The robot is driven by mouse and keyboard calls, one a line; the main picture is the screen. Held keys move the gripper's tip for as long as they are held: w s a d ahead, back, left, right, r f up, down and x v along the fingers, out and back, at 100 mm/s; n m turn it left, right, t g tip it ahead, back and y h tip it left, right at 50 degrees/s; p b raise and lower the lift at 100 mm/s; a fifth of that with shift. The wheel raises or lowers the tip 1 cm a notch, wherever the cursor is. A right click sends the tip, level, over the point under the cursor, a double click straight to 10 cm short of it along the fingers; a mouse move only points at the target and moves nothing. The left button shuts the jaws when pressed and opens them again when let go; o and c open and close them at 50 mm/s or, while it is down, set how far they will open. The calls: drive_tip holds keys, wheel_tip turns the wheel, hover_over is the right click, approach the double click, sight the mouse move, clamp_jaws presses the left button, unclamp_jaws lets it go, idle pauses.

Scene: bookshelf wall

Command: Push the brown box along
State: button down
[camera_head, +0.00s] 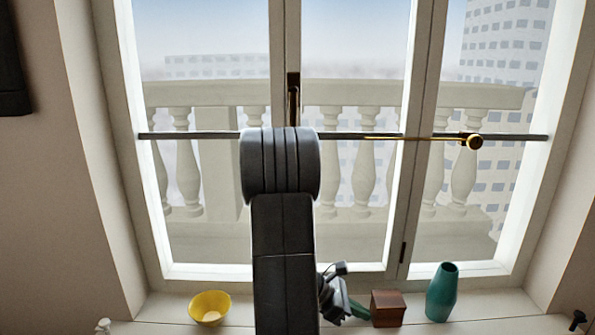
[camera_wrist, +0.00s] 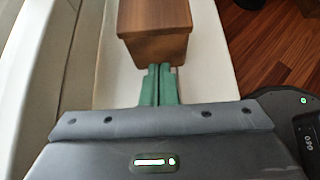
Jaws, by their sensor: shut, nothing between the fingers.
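The brown box (camera_head: 388,308) is a small wooden block on the white window sill, right of my arm in the head view. In the wrist view the brown box (camera_wrist: 154,30) is at the top, just beyond my fingertips. My gripper (camera_wrist: 159,70) has its two green fingers side by side and shut, with nothing between them. The fingertips are at the box's near face, touching it or very close; I cannot tell which.
A teal vase (camera_head: 442,292) stands on the sill (camera_head: 500,304) just right of the box. A yellow bowl (camera_head: 209,307) sits at the left. The window (camera_head: 350,268) is behind the sill. The wooden floor (camera_wrist: 262,50) lies below the sill's edge.

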drive_tip(key=shift+d, duration=0.2)
drive_tip(key=p+v, duration=0.2)
drive_tip(key=v, duration=0.1)
drive_tip(key=f+p+v, duration=0.1)
drive_tip(key=v, duration=0.1)
drive_tip(key=shift+a, duration=0.35)
drive_tip(key=shift+a+r, duration=0.15)
drive_tip(key=shift+a, duration=0.45)
drive_tip(key=shift+b+x, duration=0.4)
drive_tip(key=shift+x, duration=0.55)
drive_tip(key=d+b, duration=0.1)
drive_tip(key=d, duration=0.1)
drive_tip(key=d+f+b, duration=0.1)
drive_tip(key=d, duration=0.1)
drive_tip(key=shift+d+f, duration=0.15)
drive_tip(key=shift+a, duration=1.35)
